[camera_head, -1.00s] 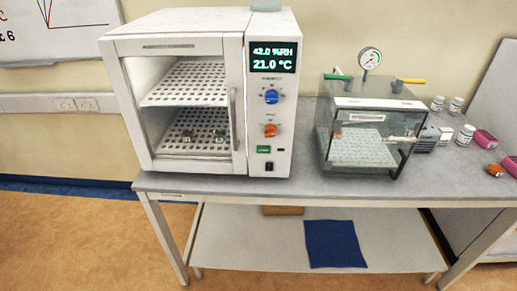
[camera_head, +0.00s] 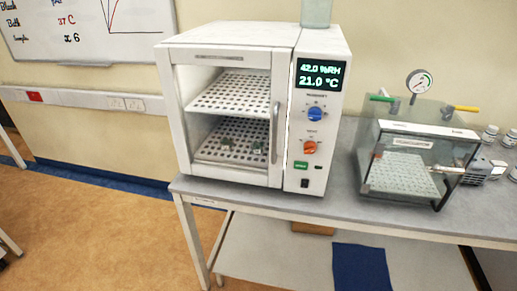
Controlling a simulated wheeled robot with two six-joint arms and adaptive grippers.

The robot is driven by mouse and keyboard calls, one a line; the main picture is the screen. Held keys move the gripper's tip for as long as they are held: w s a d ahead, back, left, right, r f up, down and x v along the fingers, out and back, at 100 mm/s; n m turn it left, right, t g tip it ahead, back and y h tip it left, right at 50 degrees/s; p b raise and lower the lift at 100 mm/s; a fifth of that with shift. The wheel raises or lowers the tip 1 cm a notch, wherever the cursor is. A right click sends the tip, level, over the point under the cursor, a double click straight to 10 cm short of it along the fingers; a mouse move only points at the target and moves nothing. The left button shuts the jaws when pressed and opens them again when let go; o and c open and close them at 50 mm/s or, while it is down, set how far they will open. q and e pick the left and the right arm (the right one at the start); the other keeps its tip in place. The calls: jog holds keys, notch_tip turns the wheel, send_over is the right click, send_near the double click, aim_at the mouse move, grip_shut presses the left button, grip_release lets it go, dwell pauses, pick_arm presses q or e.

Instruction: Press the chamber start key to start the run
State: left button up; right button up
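The white climate chamber (camera_head: 183,100) stands on the left end of the grey bench, with its glass door closed. Its display (camera_head: 321,76) reads 42.0 %RH and 21.0 °C. Below the display on the front panel are a blue knob (camera_head: 314,114) and an orange knob (camera_head: 309,147). A green key (camera_head: 301,165) sits under the orange knob, its label too small to read. A small black switch (camera_head: 304,183) is below it. Inside, small items (camera_head: 257,147) rest on the lower perforated shelf. Neither of my grippers is in view.
A clear vacuum desiccator box (camera_head: 408,165) with a gauge stands right of the chamber on the bench (camera_head: 340,205). Small jars (camera_head: 489,134) are at the far right. A blue cloth (camera_head: 362,268) lies on the lower shelf. The floor at left is open.

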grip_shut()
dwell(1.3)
